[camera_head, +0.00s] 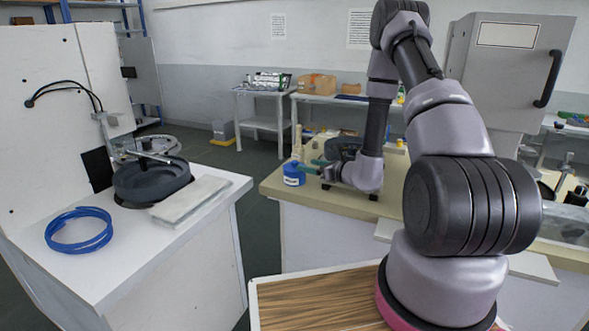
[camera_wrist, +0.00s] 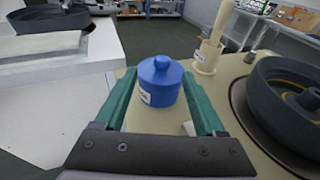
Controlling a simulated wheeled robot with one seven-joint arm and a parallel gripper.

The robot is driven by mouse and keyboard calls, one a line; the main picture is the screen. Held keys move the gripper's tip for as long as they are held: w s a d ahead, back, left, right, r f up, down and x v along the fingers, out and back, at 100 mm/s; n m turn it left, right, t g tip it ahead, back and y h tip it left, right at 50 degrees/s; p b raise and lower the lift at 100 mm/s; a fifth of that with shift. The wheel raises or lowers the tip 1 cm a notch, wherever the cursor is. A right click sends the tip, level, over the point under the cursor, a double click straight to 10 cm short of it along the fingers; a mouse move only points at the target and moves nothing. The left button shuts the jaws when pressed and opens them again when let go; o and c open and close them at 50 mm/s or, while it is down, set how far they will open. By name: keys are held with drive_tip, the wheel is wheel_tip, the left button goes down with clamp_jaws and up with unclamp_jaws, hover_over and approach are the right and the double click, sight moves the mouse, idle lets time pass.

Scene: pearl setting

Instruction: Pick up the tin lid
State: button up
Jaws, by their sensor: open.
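A blue tin (camera_wrist: 160,92) with a pale label stands upright on the beige worktop, near its left edge. Its blue tin lid (camera_wrist: 160,70), with a round knob on top, sits on it. In the head view the tin (camera_head: 294,180) and lid (camera_head: 292,165) show at the worktop's left end. My gripper (camera_wrist: 160,76) is open and empty, its two green fingers pointing toward the tin, one on each side of it in the wrist view. In the head view my gripper (camera_head: 311,166) is just right of the tin. I cannot tell whether the fingertips reach around the lid.
A dark round wheel (camera_wrist: 288,105) stands close on the right of the wrist view. A beige holder with a wooden handle (camera_wrist: 208,52) is behind the tin to the right. A gap of floor separates the worktop from the white cabinet, which carries a blue hose coil (camera_head: 78,230).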

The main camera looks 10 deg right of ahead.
sight(297, 163)
drive_tip(key=x, duration=0.8)
drive_tip(key=shift+w+f, duration=0.25)
drive_tip(key=shift+w, duration=0.2)
clamp_jaws()
